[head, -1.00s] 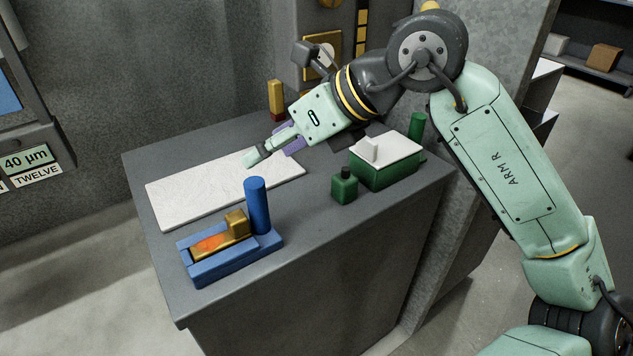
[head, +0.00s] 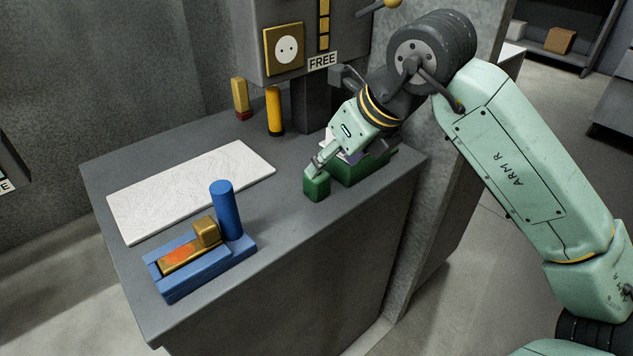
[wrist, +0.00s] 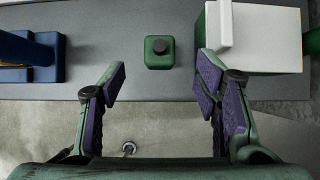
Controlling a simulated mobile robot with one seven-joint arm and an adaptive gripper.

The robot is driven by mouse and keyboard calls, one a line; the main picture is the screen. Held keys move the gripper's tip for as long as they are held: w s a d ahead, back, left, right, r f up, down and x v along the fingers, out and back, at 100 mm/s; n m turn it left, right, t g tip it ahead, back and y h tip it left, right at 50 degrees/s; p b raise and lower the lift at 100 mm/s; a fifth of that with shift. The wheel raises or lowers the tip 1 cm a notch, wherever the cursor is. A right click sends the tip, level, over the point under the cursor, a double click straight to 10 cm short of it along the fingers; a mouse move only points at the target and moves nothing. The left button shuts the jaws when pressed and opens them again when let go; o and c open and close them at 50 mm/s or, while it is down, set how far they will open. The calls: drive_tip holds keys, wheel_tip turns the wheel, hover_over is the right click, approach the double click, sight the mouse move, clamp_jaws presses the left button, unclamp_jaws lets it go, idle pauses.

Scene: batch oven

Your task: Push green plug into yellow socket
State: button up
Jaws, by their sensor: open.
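The green plug (head: 316,188) is a small green block standing on the grey bench near its right edge. In the wrist view the plug (wrist: 159,55) shows a dark round knob on top. My gripper (head: 319,165) is at the plug in the head view and hides its top. In the wrist view my gripper (wrist: 161,76) is open, with purple pads wide apart. The plug lies just beyond the fingertips, in line with the gap between them. The yellow socket (head: 270,49) is a square yellow plate with a white two-hole face, on the grey cabinet behind the bench.
A green box (head: 377,168) with a white lid (wrist: 268,40) stands close right of the plug. A blue fixture (head: 210,279) with a blue post is at front left. A white mat (head: 190,190) lies behind it. Yellow-topped and yellow-black posts (head: 274,110) stand at the back.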

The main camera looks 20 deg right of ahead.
sight(317, 184)
drive_tip(key=shift+x, duration=1.25)
drive_tip(key=shift+p+x, duration=0.8)
drive_tip(key=shift+x, duration=1.85)
drive_tip(key=shift+c, duration=0.2)
drive_tip(key=c, duration=1.1)
drive_tip(key=shift+r, duration=0.1)
